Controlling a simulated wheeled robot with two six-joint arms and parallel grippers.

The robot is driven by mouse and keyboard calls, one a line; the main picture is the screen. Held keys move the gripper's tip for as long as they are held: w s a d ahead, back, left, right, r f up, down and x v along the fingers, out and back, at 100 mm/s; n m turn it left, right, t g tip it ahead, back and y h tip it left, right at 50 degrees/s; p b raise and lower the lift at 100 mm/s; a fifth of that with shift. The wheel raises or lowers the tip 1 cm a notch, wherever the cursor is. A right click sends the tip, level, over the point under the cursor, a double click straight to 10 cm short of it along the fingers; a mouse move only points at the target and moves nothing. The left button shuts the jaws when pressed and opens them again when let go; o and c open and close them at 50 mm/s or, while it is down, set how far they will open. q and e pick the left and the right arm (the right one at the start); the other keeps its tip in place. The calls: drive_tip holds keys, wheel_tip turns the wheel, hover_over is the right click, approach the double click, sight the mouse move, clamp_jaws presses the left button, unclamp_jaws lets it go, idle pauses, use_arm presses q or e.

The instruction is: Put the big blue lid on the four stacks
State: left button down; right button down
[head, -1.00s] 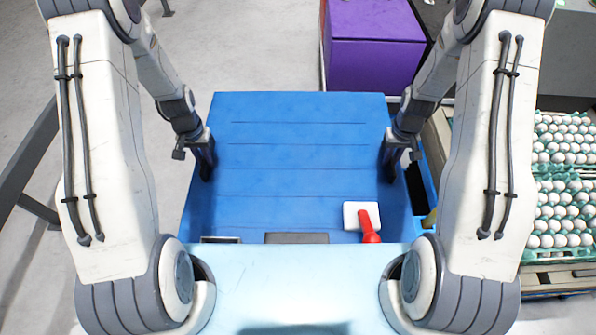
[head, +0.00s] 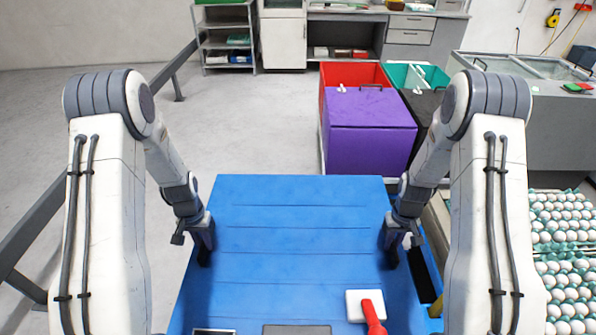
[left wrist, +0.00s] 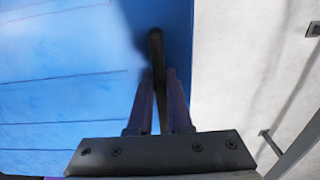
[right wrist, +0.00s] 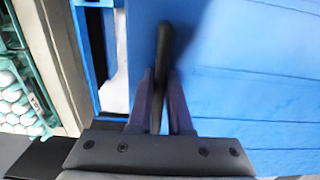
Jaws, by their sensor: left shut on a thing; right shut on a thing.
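The big blue lid (head: 290,215) is a wide grooved panel in front of me, between my two arms. My left gripper (head: 205,252) is at its left edge; in the left wrist view its fingers (left wrist: 160,85) are shut on a dark handle (left wrist: 155,48) against the lid. My right gripper (head: 391,252) is at the right edge; in the right wrist view its fingers (right wrist: 160,85) are shut on a similar dark handle (right wrist: 163,45). Stacks of green egg trays with white eggs (head: 560,215) stand at the far right, partly behind my right arm. Stack bottoms are hidden.
A purple box (head: 370,130), a red bin (head: 350,75) and a teal bin (head: 415,75) stand beyond the lid. A red-handled white brush (head: 366,303) lies near me. A grey rail (head: 95,150) runs along the left. The floor between rail and lid is clear.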

use_arm(q)
drive_tip(key=shift+r, duration=0.1)
use_arm(e)
drive_tip(key=shift+r, duration=0.15)
